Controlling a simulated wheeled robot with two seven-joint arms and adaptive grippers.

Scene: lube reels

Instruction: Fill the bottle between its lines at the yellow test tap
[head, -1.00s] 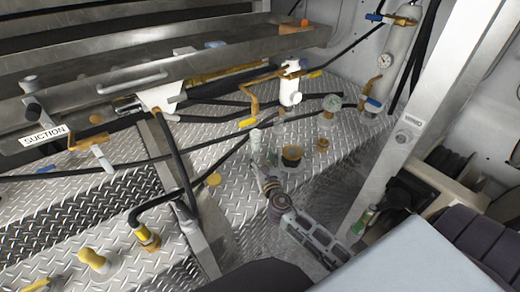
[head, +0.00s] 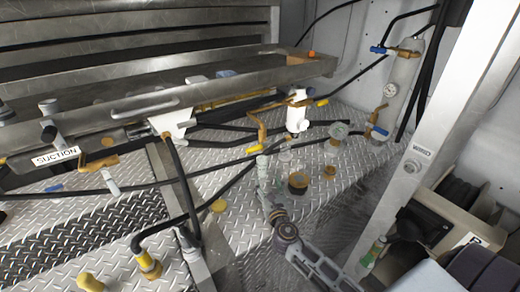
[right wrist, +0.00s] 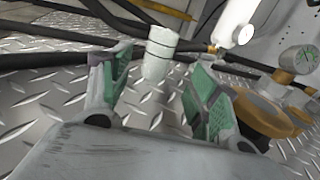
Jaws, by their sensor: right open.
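My right gripper (right wrist: 160,92) is open and empty. Its green-padded fingers are spread, with the bottle in line with the gap, just beyond the fingertips. In the head view the right gripper (head: 265,186) is low, just in front of the bottle. A brass spout (head: 258,128) with a yellow piece (head: 253,149) at its lower end is behind the bottle; I cannot tell whether this is the test tap. My left gripper is out of view.
A brass-ringed fitting (head: 298,183) and a gauge (head: 339,130) stand right of the bottle. A white filter body (head: 297,117) stands behind. Black hoses cross the deck behind the bottle. A metal post (head: 430,140) rises at the right.

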